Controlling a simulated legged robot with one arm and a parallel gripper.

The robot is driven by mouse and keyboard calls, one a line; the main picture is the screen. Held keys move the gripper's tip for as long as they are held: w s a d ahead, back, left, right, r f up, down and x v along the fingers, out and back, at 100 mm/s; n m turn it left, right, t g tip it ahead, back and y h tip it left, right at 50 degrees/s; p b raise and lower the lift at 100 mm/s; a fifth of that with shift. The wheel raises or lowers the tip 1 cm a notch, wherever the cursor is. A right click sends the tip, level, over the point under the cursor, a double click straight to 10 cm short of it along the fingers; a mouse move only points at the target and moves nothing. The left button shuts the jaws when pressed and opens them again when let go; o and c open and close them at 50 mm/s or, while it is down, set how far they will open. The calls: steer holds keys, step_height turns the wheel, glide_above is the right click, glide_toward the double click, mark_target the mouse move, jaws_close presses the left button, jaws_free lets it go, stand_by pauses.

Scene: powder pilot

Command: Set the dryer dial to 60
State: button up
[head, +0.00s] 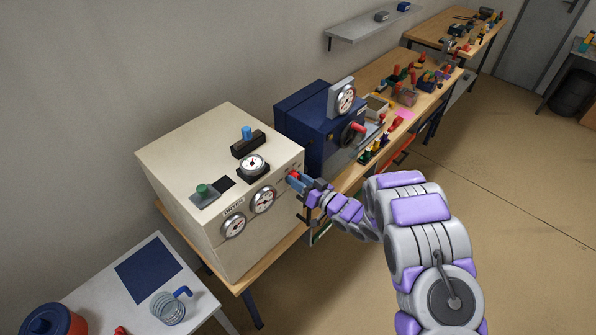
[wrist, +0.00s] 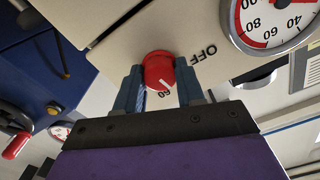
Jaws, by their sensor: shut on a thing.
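The dryer is a cream box (head: 270,215) on a wooden bench in the head view, with round gauges and a nameplate on its front. Its red dial (head: 292,175) is at the right end of the front, and it also shows in the wrist view (wrist: 158,66). My gripper (head: 298,182) is at the dial, its two fingers shut on either side of it. In the wrist view, the label 60 (wrist: 164,94) shows upside down between the fingers, and OFF (wrist: 204,54) is to the right. A pale mark on the dial appears to face the 60 side.
A dark blue machine (head: 305,125) with a gauge and a red-handled wheel stands close to the dryer's right. A white table (head: 205,300) with a glass jug (head: 168,308) is at the lower left. The floor (head: 520,220) at right is clear.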

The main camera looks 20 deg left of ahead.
steer(key=m+p, duration=0.1)
steer(key=m, duration=0.1)
steer(key=m+p, duration=0.1)
steer(key=p, duration=0.1)
steer(key=shift+w+r+m, duration=0.1)
steer(key=shift+r+m, duration=0.1)
steer(key=shift+m, duration=0.2)
steer(key=shift+d+f+m+p, duration=0.1)
steer(key=shift+m+p, duration=1.1)
steer(key=shift+m, duration=0.5)
steer(key=o, duration=1)
steer(key=shift+w+f, duration=0.15)
steer(key=b+v, duration=0.3)
steer(key=v, duration=1.4)
steer(key=shift+s+d, duration=0.15)
steer(key=shift+s, duration=0.1)
